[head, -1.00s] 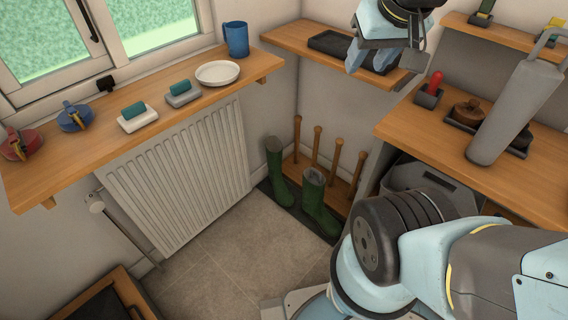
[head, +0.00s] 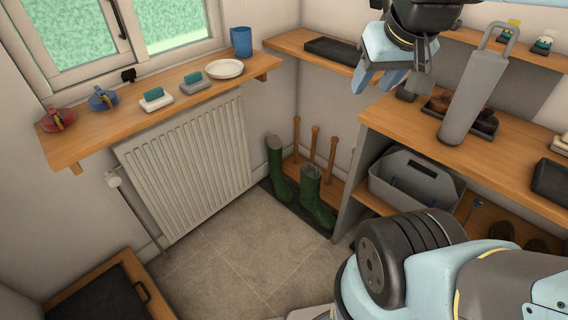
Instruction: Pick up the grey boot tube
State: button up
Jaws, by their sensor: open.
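The grey boot tube (head: 471,100) is a tall grey cylinder with a loop handle at its top. It stands, tilted in the picture, on the wooden bench top (head: 400,118) at the right. My gripper (head: 372,82) hangs at the upper middle, to the left of the tube and apart from it.
A brown object (head: 441,103) sits beside the tube. A grey caddy (head: 415,180) is on the shelf below. Green boots (head: 311,193) stand on the floor by wooden pegs. A wall shelf (head: 290,40) holds a black tray (head: 333,48). The floor in the middle is clear.

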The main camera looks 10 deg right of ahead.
aim_at(485, 67)
jog(key=u, duration=0.2)
jog(key=i, duration=0.8)
jog(key=z, duration=0.45)
jog(key=k, duration=1.1)
jog(key=z, duration=0.95)
